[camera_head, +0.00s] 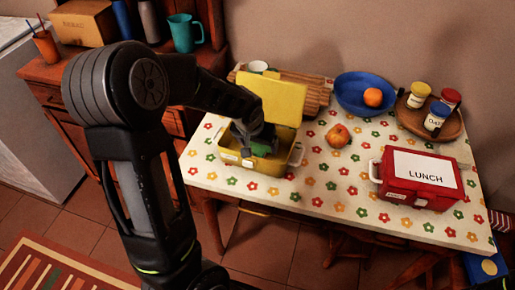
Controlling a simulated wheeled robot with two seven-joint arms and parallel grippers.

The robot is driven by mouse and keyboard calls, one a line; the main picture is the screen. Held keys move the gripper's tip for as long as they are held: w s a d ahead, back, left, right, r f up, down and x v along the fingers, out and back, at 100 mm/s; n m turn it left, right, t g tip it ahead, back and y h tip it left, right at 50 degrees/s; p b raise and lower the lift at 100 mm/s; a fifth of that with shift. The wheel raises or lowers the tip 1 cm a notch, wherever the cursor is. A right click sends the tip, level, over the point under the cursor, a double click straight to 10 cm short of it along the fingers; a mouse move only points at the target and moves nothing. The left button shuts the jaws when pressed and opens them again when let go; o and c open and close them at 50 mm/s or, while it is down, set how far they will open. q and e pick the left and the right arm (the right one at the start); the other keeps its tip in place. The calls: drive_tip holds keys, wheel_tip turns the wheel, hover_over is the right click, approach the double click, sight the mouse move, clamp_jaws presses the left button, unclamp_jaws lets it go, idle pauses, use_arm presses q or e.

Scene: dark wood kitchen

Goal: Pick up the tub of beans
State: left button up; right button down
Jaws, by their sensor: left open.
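My left arm comes in from the left, and my left gripper (262,143) is open, pointing down into the open yellow lunch box (231,158) on the table. A small green thing (262,149) shows at the fingers inside the box. It may be the tub of beans, but no label is readable and the gripper partly covers it. I cannot tell whether the fingers touch it. My right gripper is not in view.
The yellow lid (272,98) stands raised behind the box. A red LUNCH box (420,180), an orange fruit (338,136), a blue bowl (350,97) and a wooden tray (449,130) with jars share the flowered table (330,190). Slatted wood (315,97) lies behind the lid.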

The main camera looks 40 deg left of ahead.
use_arm(q)
drive_tip(key=shift+c, duration=0.3)
drive_tip(key=c, duration=1.5)
